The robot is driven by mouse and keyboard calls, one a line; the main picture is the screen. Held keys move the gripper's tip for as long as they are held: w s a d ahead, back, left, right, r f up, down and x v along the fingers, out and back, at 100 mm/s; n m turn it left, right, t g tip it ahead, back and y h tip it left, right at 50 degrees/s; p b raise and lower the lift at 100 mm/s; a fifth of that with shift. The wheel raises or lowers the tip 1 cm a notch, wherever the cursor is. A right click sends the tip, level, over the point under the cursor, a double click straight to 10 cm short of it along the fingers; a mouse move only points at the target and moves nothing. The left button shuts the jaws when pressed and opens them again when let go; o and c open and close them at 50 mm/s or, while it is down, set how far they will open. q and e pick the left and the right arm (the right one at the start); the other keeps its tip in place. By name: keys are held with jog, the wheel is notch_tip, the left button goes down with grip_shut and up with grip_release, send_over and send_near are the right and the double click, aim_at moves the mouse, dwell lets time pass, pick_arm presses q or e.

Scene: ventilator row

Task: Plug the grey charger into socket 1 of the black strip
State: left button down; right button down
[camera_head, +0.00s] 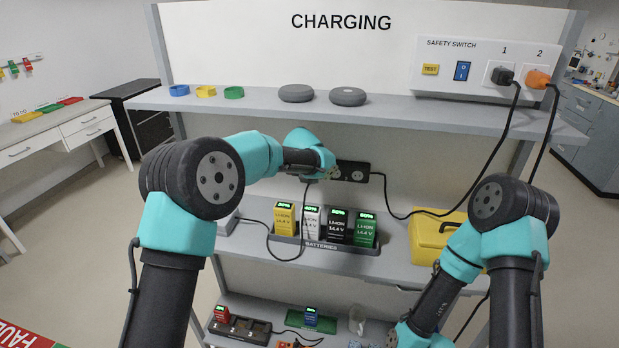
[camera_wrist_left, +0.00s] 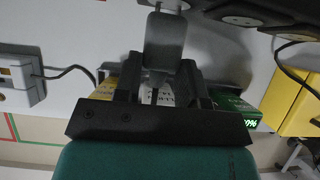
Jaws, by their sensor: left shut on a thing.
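The black strip (camera_head: 355,171) is on the back panel below the upper shelf. Two of its round sockets show in the head view. My left gripper (camera_head: 325,173) is at the strip's left end and covers that part. In the left wrist view, the left gripper (camera_wrist_left: 165,85) is shut on the grey charger (camera_wrist_left: 165,42), which points to the picture's top. The strip (camera_wrist_left: 215,11) is at the top right there, close to the charger's front end. I cannot tell whether the charger touches the strip or which socket it faces.
Yellow, white, black and green batteries stand in a holder (camera_head: 312,243) below the left gripper. A yellow case (camera_head: 428,238) is right of them. A white box (camera_head: 228,222) with a cord is on the left. The safety switch panel (camera_head: 440,83) holds black and orange plugs.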

pick_arm(q)
jog(key=shift+w+d, duration=0.1)
jog(key=shift+w, duration=0.45)
dwell(0.8)
jog(key=c, duration=0.6)
grip_release()
jog(key=shift+s+r, duration=0.1)
jog(key=shift+s+r, duration=0.1)
jog(key=shift+r, duration=0.1)
jog(key=shift+v, duration=1.1)
jog(key=s, duration=0.4)
jog(key=s+a, duration=0.1)
jog(key=s, duration=0.3)
jog(key=s+a, duration=0.1)
jog(key=s, duration=0.3)
jog(key=shift+a, duration=0.25)
